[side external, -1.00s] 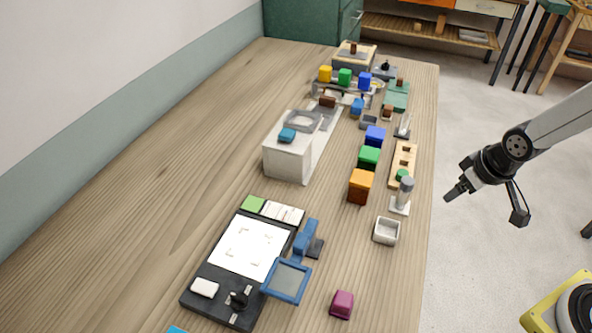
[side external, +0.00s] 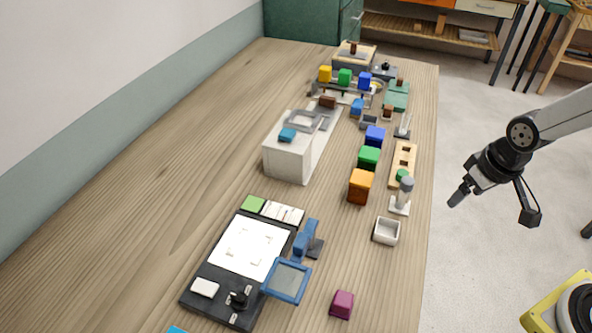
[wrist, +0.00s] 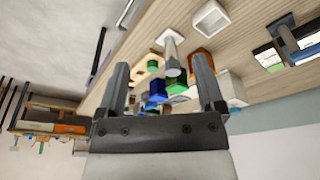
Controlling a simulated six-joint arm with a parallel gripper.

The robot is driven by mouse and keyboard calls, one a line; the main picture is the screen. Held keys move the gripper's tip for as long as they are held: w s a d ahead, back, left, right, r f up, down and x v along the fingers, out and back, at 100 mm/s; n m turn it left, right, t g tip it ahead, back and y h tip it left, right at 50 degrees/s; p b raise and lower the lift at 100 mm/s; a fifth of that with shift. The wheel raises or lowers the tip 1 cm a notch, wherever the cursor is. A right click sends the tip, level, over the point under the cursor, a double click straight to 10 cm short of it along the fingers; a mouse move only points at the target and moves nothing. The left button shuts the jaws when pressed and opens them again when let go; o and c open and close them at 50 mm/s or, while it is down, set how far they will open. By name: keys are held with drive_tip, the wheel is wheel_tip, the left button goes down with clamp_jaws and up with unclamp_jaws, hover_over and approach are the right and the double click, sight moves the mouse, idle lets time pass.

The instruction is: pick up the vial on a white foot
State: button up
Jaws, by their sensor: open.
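The vial (side external: 405,188) is a grey, capped cylinder standing upright on a square white foot (side external: 399,207), near the right edge of the table. In the wrist view the vial (wrist: 172,55) shows from its capped end, between the two fingers in the picture, with its white foot (wrist: 164,38) behind it. My gripper (side external: 457,198) is out past the table's right edge, to the right of the vial and apart from it. The fingers of my gripper (wrist: 160,64) are spread and nothing is held between them.
A white open tray (side external: 386,231) stands in front of the vial. A wooden block with holes (side external: 403,158) and a green piece (side external: 402,175) lie just behind it. Orange (side external: 360,187), green (side external: 369,157) and blue (side external: 375,136) blocks stand to its left.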

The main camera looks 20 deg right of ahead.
sight(408, 180)
drive_tip(key=w+f+m, duration=0.1)
drive_tip(key=w+m, duration=0.3)
drive_tip(key=w+f+m+g, duration=0.1)
drive_tip(key=w+m, duration=0.3)
drive_tip(key=w+f+m+g, duration=0.1)
drive_tip(key=w+m, duration=0.3)
drive_tip(key=shift+w+a+f, duration=0.15)
drive_tip(key=shift+w+a, duration=0.1)
drive_tip(key=shift+w, duration=0.1)
drive_tip(key=shift+w+f+m+g, duration=0.3)
drive_tip(key=shift+w+m, duration=0.2)
drive_tip(key=shift+m, duration=0.3)
drive_tip(key=shift+f, duration=1.25)
drive_tip(key=shift+a+f, duration=0.15)
drive_tip(key=shift+f, duration=1.15)
drive_tip(key=shift+a+f, duration=0.15)
drive_tip(key=shift+f, duration=1.1)
clamp_jaws()
drive_tip(key=shift+r, duration=0.2)
